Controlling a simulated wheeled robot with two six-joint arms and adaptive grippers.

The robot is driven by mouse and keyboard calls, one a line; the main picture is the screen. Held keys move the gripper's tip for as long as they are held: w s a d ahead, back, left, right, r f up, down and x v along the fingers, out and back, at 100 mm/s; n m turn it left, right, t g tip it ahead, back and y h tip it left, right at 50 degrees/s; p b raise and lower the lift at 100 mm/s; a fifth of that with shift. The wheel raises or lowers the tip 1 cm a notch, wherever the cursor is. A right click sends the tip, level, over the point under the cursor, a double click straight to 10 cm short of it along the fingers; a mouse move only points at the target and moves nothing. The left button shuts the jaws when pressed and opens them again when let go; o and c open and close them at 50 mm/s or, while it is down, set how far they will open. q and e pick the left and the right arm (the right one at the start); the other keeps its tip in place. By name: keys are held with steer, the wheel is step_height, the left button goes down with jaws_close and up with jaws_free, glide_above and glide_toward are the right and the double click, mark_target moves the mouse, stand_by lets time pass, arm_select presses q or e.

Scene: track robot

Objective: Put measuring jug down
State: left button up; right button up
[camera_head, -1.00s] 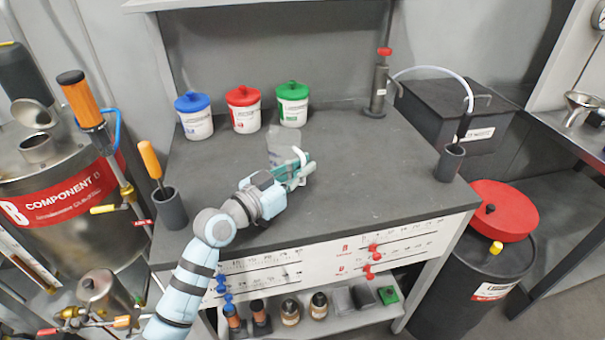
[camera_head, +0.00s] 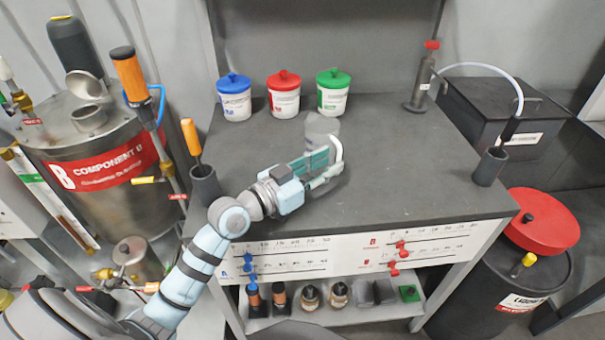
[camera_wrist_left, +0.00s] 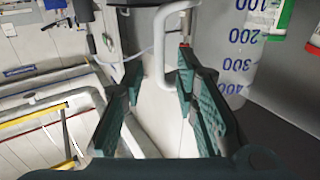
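The measuring jug (camera_head: 322,128) is clear with a white handle, and stands upright on the dark worktop (camera_head: 420,165), just behind my left gripper (camera_head: 328,166). In the left wrist view the jug (camera_wrist_left: 236,50) shows blue volume numbers at the upper right. Its white handle (camera_wrist_left: 162,60) lies between the teal fingers of my left gripper (camera_wrist_left: 160,72). The fingers are spread, with a visible gap beside the handle. The jug's base is partly hidden by the gripper in the head view. My right gripper is not in view.
Tubs with blue (camera_head: 234,83), red (camera_head: 284,79) and green (camera_head: 333,78) lids stand behind the jug. A holder with an orange-handled tool (camera_head: 191,137) is at the left edge. A red-topped pump (camera_head: 423,80) and dark cup (camera_head: 490,165) are right. The worktop's middle right is clear.

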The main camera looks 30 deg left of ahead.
arm_select(q)
steer(key=p+v, duration=0.1)
steer(key=v, duration=0.7)
steer(key=shift+s+r, duration=0.1)
